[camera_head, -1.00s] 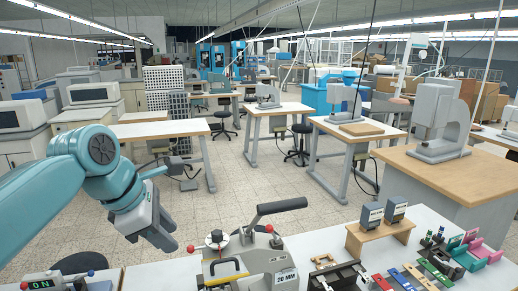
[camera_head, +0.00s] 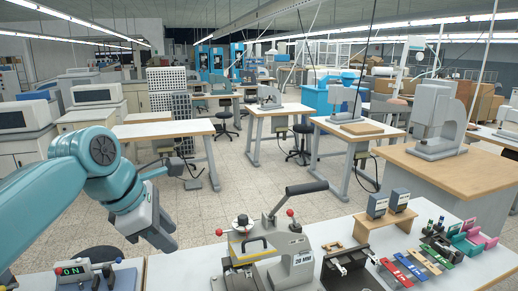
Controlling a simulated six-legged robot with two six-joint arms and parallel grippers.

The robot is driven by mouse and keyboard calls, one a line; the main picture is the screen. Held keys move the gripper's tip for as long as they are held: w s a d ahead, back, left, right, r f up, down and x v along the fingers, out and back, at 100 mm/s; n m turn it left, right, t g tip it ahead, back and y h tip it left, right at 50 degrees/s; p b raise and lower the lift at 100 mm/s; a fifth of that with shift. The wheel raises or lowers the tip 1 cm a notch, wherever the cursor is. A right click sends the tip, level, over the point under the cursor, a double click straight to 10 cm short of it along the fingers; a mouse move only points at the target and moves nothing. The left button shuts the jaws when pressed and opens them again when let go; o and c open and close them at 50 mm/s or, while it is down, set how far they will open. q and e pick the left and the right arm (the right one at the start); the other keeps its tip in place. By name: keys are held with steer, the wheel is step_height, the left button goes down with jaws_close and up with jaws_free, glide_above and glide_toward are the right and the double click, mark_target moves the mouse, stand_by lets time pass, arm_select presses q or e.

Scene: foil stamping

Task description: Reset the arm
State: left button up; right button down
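My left arm (camera_head: 100,165), teal, comes in from the left edge. It bends down to my grey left gripper (camera_head: 158,232), which hangs over the floor just beyond the near table's back edge. It is apart from everything on the table, and I see nothing held in it. Its fingers are too foreshortened to tell open from shut. My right arm and gripper are not in view. The grey foil stamping press (camera_head: 285,250), with a black-gripped lever and red knobs, stands on the near white table (camera_head: 190,267).
A control box (camera_head: 75,271) with a green "ON" display sits at the lower left. A small wooden stand (camera_head: 387,222) and several coloured holders (camera_head: 415,265) lie right of the press.

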arm_select(q)
steer(key=s+f+m+g+b, duration=0.1)
steer(key=s+f+g, duration=0.15)
steer(key=f, duration=1.55)
steer(key=s+f+g+b, duration=0.15)
steer(key=f+g, duration=0.25)
steer(key=f, duration=1.4)
steer(key=s+d+f+m+t, duration=0.1)
steer(key=s+d+f+m, duration=0.1)
steer(key=s+f+m, duration=0.7)
steer(key=s+d+f+m+t, duration=0.2)
steer(key=s+d+f+m, duration=0.1)
steer(key=s+f+m, duration=0.6)
steer(key=shift+s+d+f, duration=0.2)
steer(key=shift+s+d, duration=0.1)
steer(key=shift+s, duration=0.25)
